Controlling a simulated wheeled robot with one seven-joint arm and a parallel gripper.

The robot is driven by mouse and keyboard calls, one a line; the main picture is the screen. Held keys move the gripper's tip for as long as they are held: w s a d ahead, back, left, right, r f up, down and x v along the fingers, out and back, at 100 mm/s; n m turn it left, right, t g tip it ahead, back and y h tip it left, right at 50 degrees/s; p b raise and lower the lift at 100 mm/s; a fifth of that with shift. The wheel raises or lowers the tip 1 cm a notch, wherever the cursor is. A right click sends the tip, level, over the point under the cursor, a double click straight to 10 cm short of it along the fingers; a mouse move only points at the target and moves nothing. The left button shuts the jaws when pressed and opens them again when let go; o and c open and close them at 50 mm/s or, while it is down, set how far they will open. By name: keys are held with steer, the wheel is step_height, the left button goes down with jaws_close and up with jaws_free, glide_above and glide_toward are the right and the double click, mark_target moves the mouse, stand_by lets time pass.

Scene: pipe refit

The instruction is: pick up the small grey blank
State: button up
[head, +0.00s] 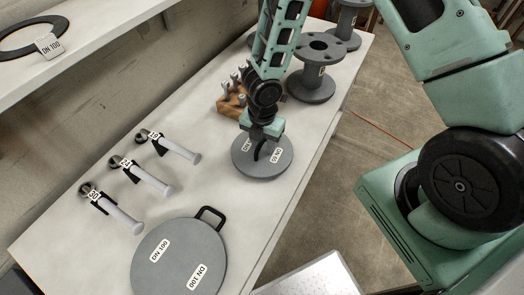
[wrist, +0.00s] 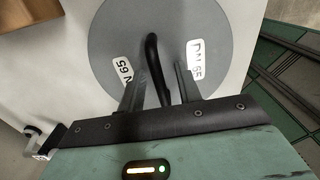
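The small grey blank (head: 245,168) is a round disc labelled DN 65, lying flat on the light bench below my gripper. It fills much of the wrist view (wrist: 220,35). Its black handle (wrist: 152,55) stands up between my fingers. My gripper (head: 262,147) points down over the blank. In the wrist view my gripper (wrist: 160,78) has its two fingers apart, one on each side of the handle, with a gap visible on both sides. In the head view my gripper hides part of the handle.
A larger grey blank (head: 180,262) labelled DN 100 lies at the front. Several white-handled tools (head: 150,178) lie at the left. A wooden holder (head: 229,106) stands behind the small blank. Grey flanged spools (head: 312,86) stand at the back right. A shelf (head: 95,22) with a black ring (head: 12,52) overhangs the left.

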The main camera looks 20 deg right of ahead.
jaws_close()
